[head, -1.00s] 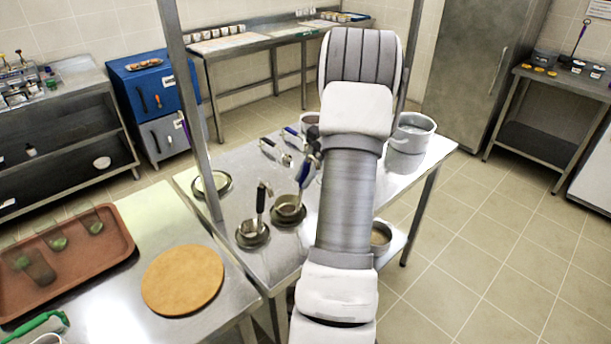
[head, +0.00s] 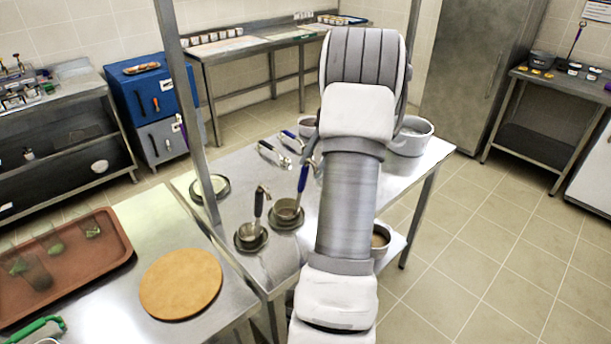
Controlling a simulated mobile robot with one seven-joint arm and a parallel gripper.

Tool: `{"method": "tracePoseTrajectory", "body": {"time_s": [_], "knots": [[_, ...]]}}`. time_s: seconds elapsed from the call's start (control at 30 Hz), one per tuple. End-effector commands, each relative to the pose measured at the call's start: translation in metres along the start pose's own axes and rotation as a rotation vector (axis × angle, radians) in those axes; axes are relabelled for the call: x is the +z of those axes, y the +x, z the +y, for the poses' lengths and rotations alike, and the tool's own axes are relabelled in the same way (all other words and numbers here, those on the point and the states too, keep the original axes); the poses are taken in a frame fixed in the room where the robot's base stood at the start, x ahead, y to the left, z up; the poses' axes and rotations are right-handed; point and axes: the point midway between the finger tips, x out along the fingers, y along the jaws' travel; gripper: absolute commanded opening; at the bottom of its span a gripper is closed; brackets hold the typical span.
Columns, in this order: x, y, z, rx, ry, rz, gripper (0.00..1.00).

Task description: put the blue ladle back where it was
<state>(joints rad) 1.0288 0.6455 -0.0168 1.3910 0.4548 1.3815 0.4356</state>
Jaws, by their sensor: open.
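The blue ladle stands upright with its blue handle (head: 302,179) up and its metal bowl (head: 288,209) on a dark round base (head: 286,223) on the steel table (head: 233,208). A similar ladle with a dark handle (head: 258,204) stands to its left on another dark round base (head: 251,244). My gripper (head: 312,164) shows only as a small grey part at the left edge of my arm, close to the top of the blue handle. It is open; the arm hides most of it, and I cannot tell whether it touches the handle.
Two pairs of tongs (head: 273,153) lie behind the ladles. A lidded round dish (head: 209,188) is at the left, beside a metal post (head: 184,95). A pot (head: 412,137) stands at the right. A round wooden board (head: 180,283) and brown tray (head: 62,262) are on the nearer table.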

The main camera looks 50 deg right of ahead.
Motion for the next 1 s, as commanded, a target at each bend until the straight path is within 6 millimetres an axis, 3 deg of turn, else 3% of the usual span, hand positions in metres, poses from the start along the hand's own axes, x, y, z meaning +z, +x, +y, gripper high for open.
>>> {"method": "tracePoseTrajectory", "body": {"time_s": [0.1, 0.33, 1.0], "knots": [[-0.001, -0.027, 0.000, -0.002, 0.001, 0.004, 0.51], [-0.001, -0.059, 0.000, 0.000, 0.001, 0.001, 0.51], [0.000, -0.065, 0.000, 0.001, 0.001, -0.001, 0.51]]}}
